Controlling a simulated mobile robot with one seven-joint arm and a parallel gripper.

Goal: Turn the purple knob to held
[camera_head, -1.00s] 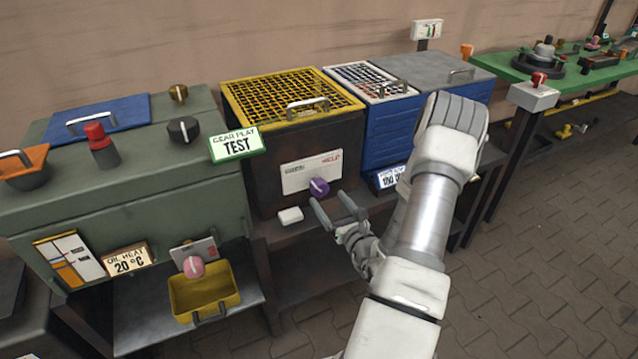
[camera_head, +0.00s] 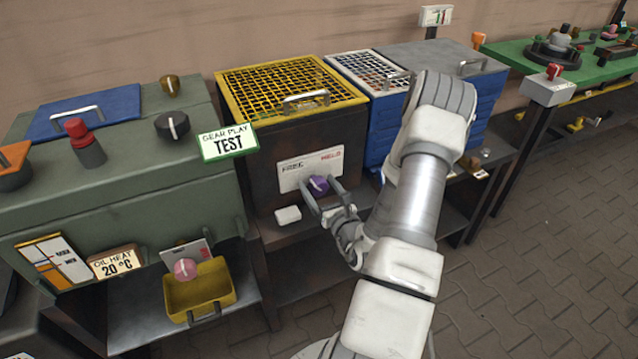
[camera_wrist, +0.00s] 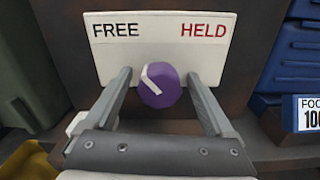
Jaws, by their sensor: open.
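The purple knob (camera_head: 318,184) sits on a white plate (camera_head: 300,167) on the front of the dark box with the yellow mesh lid. In the wrist view the plate (camera_wrist: 110,57) reads FREE at left and HELD at right. There the knob (camera_wrist: 162,92) shows a white pointer line slanting up and left, toward FREE. My gripper (camera_head: 322,193) is open, with one finger on each side of the knob. In the wrist view the fingers of my gripper (camera_wrist: 160,97) stand apart from the knob, with a gap on both sides.
A small white block (camera_head: 288,215) lies below the plate, left of my gripper. The green cabinet (camera_head: 120,215) with the GEAR PLAY TEST sign (camera_head: 228,143) stands to the left. A pink knob (camera_head: 186,268) is above a yellow bin (camera_head: 200,293). Blue drawers (camera_head: 385,130) stand right.

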